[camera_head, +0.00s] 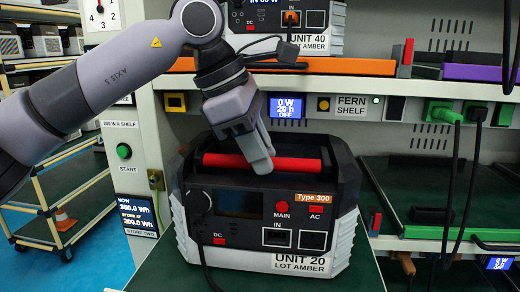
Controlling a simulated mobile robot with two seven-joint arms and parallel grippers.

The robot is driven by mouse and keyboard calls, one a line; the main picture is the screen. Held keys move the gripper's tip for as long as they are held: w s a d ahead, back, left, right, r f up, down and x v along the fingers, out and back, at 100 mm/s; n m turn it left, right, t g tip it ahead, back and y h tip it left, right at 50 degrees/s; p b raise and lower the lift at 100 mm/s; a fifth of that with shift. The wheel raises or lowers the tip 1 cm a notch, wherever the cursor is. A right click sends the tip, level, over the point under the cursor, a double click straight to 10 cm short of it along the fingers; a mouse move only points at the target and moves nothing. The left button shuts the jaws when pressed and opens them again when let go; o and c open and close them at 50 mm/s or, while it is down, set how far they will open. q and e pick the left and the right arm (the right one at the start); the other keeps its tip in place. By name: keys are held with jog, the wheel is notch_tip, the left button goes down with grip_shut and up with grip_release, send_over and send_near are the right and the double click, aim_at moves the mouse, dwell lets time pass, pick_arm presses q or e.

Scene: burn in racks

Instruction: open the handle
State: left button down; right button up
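A black and light grey power unit labelled "UNIT 20" (238,258) stands upright on a dark green surface in the middle of the head view. A red bar handle (300,164) runs across its top, low between the raised dark ends of the casing. My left gripper (262,165) comes down from the upper left and points downward at the handle's left-middle part. A grey finger covers a piece of the handle from the front. The far side of the handle is hidden, so I cannot tell whether the fingers close on it. My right gripper is out of view.
Another unit, "UNIT 40" (302,38), sits on the shelf above, close to my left arm. Shelf sockets with a green plug (442,112) and hanging cables are at the right. A dark cable (207,262) hangs from the front unit. A wheeled rack (60,190) stands at the left.

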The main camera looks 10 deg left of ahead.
pick_arm(q)
jog(key=shift+w+r+g+p, duration=0.1)
jog(key=shift+r+g+p, duration=0.35)
jog(key=shift+p, duration=0.9)
jog(key=shift+r+p, duration=0.1)
jog(key=shift+p, duration=0.35)
jog(key=shift+g+p, duration=0.25)
jog(key=shift+p, duration=0.05)
jog(key=shift+w, duration=0.1)
jog(key=c, duration=1)
grip_release()
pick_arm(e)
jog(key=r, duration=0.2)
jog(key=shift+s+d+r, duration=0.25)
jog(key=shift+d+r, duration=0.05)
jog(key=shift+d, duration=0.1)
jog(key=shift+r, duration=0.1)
